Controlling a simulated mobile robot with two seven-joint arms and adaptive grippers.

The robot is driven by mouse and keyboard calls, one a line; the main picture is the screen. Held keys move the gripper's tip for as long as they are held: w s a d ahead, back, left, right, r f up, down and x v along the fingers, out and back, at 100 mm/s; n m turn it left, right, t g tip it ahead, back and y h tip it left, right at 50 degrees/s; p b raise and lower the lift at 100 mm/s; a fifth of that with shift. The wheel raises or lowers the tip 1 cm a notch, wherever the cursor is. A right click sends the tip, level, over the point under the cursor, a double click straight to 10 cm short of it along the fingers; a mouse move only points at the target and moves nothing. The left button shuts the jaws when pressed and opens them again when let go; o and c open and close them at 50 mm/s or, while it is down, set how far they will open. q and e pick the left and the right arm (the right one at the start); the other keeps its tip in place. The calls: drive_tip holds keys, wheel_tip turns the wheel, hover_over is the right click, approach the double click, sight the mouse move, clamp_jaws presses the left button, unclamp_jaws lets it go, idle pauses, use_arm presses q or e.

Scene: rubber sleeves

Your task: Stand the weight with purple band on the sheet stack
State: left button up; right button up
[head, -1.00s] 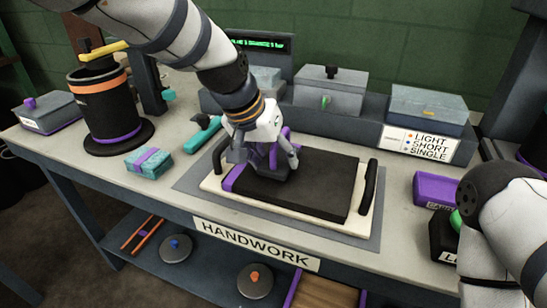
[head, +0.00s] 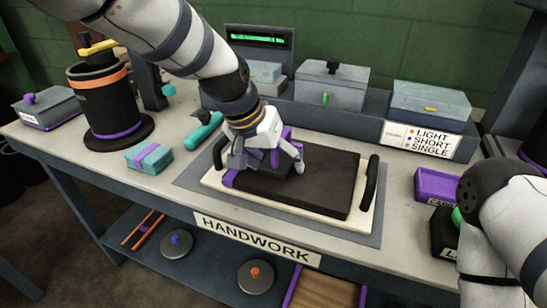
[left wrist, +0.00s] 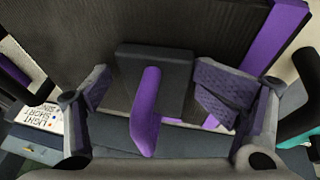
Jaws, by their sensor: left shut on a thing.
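The weight is a dark block (left wrist: 170,68) with an upright purple piece on top. In the left wrist view it sits between the two fingers of my left gripper (left wrist: 160,92), which is shut on its sides. In the head view my left gripper (head: 267,160) points down over the left part of the sheet stack and mostly covers the weight. The sheet stack (head: 315,182) is black with a purple strip at its left end and lies on a pale tray (head: 350,222). I cannot tell if the weight touches the stack. My right gripper is out of view; only its arm shows.
A teal block with a purple band (head: 149,158) lies left of the tray. A black cylinder (head: 103,105) stands farther left. A purple box (head: 436,184) is at the right, by my right arm. Grey boxes (head: 330,88) line the back. The tray has black side handles.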

use_arm(q)
drive_tip(key=shift+d+r, duration=0.1)
drive_tip(key=shift+r, duration=0.1)
idle(0.4)
drive_tip(key=shift+w+r, duration=0.15)
drive_tip(key=shift+r, duration=0.15)
drive_tip(key=p+v, duration=0.1)
drive_tip(key=v, duration=1.1)
drive_tip(key=shift+r+p, duration=0.25)
drive_tip(key=shift+p, duration=0.1)
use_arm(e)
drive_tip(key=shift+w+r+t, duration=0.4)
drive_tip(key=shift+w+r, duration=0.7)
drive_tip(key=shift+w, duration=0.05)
